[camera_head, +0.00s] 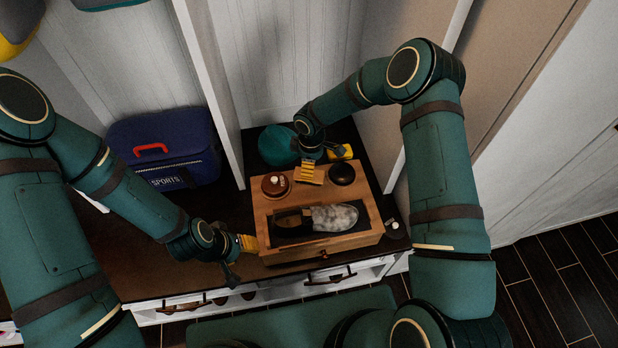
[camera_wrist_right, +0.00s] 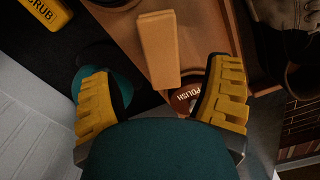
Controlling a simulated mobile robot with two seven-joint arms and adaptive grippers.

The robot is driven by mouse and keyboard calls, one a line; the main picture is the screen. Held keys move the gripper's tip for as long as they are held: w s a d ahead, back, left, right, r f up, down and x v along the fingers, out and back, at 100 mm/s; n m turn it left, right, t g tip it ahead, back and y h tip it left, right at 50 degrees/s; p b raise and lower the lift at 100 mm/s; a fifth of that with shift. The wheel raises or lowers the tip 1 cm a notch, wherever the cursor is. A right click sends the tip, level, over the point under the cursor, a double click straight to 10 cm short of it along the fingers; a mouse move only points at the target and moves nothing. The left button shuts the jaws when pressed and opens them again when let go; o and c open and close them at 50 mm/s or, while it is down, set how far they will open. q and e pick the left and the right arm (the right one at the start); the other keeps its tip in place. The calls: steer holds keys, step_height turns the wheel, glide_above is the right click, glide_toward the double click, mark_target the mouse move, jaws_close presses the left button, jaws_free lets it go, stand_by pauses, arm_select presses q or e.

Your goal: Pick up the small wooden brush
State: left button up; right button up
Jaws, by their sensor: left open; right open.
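The small wooden brush (camera_wrist_right: 157,48), a plain tan block, lies at the edge of the wooden box top in the right wrist view. It sits ahead of my right gripper (camera_wrist_right: 160,88), between the lines of its two yellow-padded fingers. The fingers are apart and nothing is held. In the head view my right gripper (camera_head: 309,171) is over the back of the box top and largely hides the brush. My left gripper (camera_head: 242,257) is open and empty at the left front of the box.
A teal round object (camera_head: 277,146) and yellow scrub container (camera_head: 341,152) stand behind. A blue sports bag (camera_head: 165,140) sits left on the bench.

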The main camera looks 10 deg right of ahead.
steer(key=shift+a+f+b, duration=0.15)
steer(key=shift+f+b, duration=0.2)
steer(key=shift+f, duration=1.1)
steer(key=shift+a+f+b, duration=0.1)
steer(key=shift+f+b, duration=0.2)
steer(key=shift+f, duration=1.15)
steer(key=c, duration=1.3)
jaws_close()
steer(key=shift+r, duration=0.1)
step_height(320, 180, up, 10)
steer(key=shift+p, duration=1.05)
steer(key=o, duration=0.6)
jaws_free()
steer(key=c, duration=0.5)
steer(key=shift+o, duration=0.2)
